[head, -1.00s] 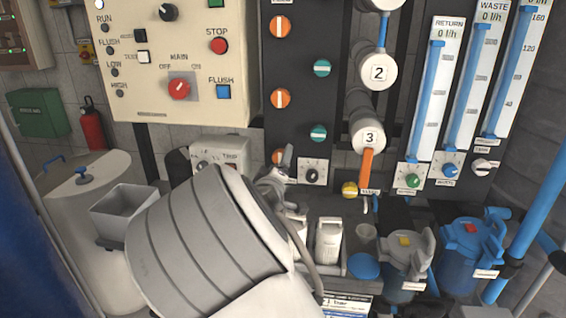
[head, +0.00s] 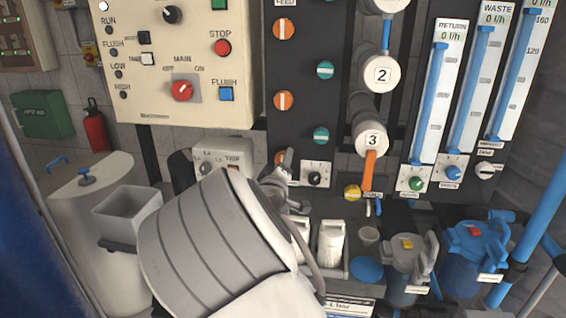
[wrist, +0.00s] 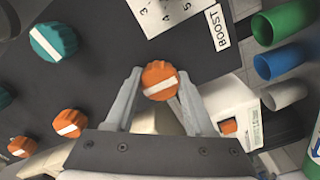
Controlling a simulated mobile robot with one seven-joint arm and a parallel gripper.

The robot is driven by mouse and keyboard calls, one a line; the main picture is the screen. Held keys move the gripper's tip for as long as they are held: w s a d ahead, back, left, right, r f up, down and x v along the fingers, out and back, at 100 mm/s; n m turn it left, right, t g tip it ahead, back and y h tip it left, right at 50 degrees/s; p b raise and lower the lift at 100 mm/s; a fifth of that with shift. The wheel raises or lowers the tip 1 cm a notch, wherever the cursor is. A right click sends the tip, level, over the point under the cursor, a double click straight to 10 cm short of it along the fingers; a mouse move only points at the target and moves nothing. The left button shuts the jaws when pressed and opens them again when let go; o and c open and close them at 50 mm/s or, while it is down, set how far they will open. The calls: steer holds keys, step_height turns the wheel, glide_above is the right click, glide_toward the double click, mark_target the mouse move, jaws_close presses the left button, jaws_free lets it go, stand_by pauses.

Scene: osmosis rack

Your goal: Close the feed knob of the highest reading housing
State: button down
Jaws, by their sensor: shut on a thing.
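My gripper (wrist: 158,88) is shut on an orange knob (wrist: 159,78) with a white bar, one finger on each side. In the head view this is the lowest orange knob (head: 279,158), mostly hidden behind my gripper (head: 284,168). Its bar looks roughly parallel to those of the other orange knobs in the wrist view (wrist: 66,123). In the head view the upper orange knobs (head: 284,29) have upright bars. Teal knobs (head: 325,70) have level bars. Housings marked 2 (head: 381,75) and 3 (head: 371,138) stand right of the panel. I see no housing readings.
A small BOOST dial (head: 316,175) sits just right of the held knob. An orange handle (head: 370,170) hangs below housing 3. White bottles (head: 331,243) stand below my gripper. A white control box (head: 215,158) is to its left, and flow tubes (head: 437,100) stand at the right.

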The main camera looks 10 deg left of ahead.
steer(key=shift+m, duration=0.4)
steer(key=m+b, duration=0.1)
steer(key=m, duration=0.2)
steer(key=shift+f+m+b, duration=0.1)
steer(key=shift+m+b, duration=0.3)
steer(key=m+b, duration=0.2)
steer(key=m, duration=0.2)
steer(key=shift+m, duration=0.3)
steer(key=m+b, duration=0.4)
steer(key=m, duration=0.1)
steer(key=shift+f, duration=0.1)
steer(key=shift+a+m+b, duration=0.1)
steer(key=shift+m+b, duration=0.85)
steer(key=shift+m, duration=0.75)
steer(key=shift+r+m, duration=0.2)
steer(key=shift+m, duration=0.1)
steer(key=shift+c, duration=1.3)
jaws_free()
